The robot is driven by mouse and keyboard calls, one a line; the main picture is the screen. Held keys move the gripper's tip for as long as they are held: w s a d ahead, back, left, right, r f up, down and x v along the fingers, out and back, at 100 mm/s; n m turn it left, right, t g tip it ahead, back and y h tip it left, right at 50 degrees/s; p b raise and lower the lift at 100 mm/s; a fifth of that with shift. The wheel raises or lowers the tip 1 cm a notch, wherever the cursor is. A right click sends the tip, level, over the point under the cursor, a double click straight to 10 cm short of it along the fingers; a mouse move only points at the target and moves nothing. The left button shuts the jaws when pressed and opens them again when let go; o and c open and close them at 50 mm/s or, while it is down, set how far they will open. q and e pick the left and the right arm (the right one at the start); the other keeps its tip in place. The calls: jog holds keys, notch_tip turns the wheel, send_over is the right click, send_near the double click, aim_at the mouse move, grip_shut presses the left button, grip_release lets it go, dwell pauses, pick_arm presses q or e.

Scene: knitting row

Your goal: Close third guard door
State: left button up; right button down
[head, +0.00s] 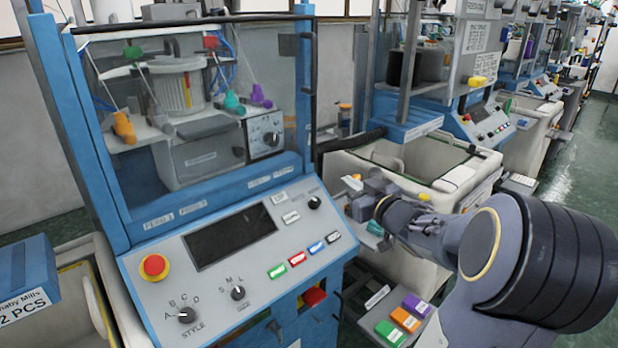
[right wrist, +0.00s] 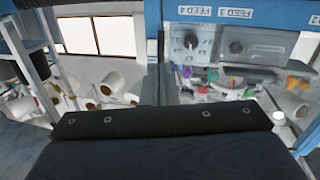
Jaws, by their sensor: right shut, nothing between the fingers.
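A clear guard door (head: 262,85) with dark edges and a dark handle (head: 289,45) fronts the near blue-framed knitting machine. It looks about in line with the frame, but I cannot tell whether it is fully closed. No number on it shows which door is the third. My right gripper (head: 352,190) is shut and empty, to the right of this machine, in front of the white bin. I see no contact with a door, though depth is unclear. The right wrist view shows upside-down feed labels (right wrist: 213,13) on a blue frame. My left gripper is out of view.
The control panel (head: 225,255) with a red button (head: 154,267) and knobs sits below the door. A white bin (head: 420,170) stands behind my right gripper. More machines line the right side. Green floor (head: 580,185) is clear at far right.

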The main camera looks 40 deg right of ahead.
aim_at(302, 163)
jog(key=w, duration=0.4)
jog(key=w+y+p, duration=0.1)
jog(key=w, duration=0.4)
jog(key=w+a+y+p, duration=0.1)
jog(key=w, duration=0.3)
jog(key=shift+w+f+t, duration=0.2)
jog(key=shift+f+t, duration=0.1)
jog(key=shift+f, duration=0.05)
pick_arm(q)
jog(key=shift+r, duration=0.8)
